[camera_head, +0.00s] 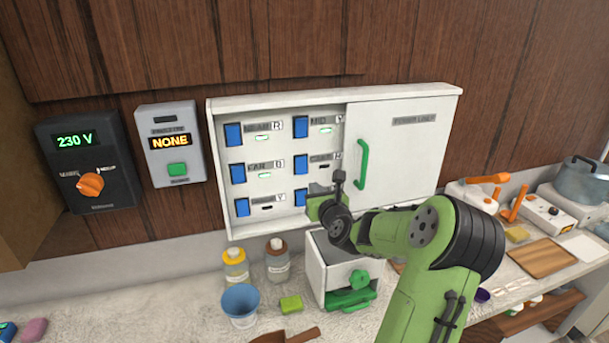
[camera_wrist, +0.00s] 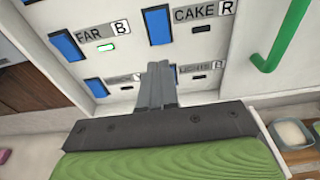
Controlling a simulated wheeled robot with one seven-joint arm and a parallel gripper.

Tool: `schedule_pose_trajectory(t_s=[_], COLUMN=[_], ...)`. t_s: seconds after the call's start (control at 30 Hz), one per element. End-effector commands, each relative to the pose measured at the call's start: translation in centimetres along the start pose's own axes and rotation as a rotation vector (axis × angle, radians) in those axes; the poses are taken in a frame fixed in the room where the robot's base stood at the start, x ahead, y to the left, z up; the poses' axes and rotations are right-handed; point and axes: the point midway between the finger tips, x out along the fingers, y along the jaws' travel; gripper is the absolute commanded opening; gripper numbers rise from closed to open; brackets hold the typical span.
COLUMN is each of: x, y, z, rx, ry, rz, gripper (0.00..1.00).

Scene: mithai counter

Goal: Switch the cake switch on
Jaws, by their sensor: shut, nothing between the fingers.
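The cake switch (camera_head: 301,165) is a blue rocker in the right column, middle row, of the white switch panel. In the wrist view the cake switch (camera_wrist: 157,25) sits left of a "CAKE R" label (camera_wrist: 203,14), and the small indicator under that label is dark. My gripper (camera_wrist: 158,66) is shut and empty, its fingers pointing at the panel just below the cake switch, partly over the lower right switch (camera_wrist: 172,74). In the head view my gripper (camera_head: 338,180) is in front of the panel's lower right; contact cannot be told.
The FAR switch (camera_head: 238,173) has a lit green indicator. A white sliding cover (camera_head: 405,150) with a green handle (camera_head: 361,164) covers the panel's right half. A display (camera_head: 170,142) reads "NONE".

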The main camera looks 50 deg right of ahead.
Motion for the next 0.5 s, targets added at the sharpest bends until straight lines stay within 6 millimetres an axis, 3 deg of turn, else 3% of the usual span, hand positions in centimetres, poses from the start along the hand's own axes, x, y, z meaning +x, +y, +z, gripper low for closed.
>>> schedule_pose_trajectory(t_s=[0.3, 0.5], x=[7.0, 9.4], y=[0.1, 0.0], z=[0.3, 0.2], rx=[0.003, 0.001], ry=[0.001, 0.001], rz=[0.001, 0.0], gripper=[0.0, 0.0])
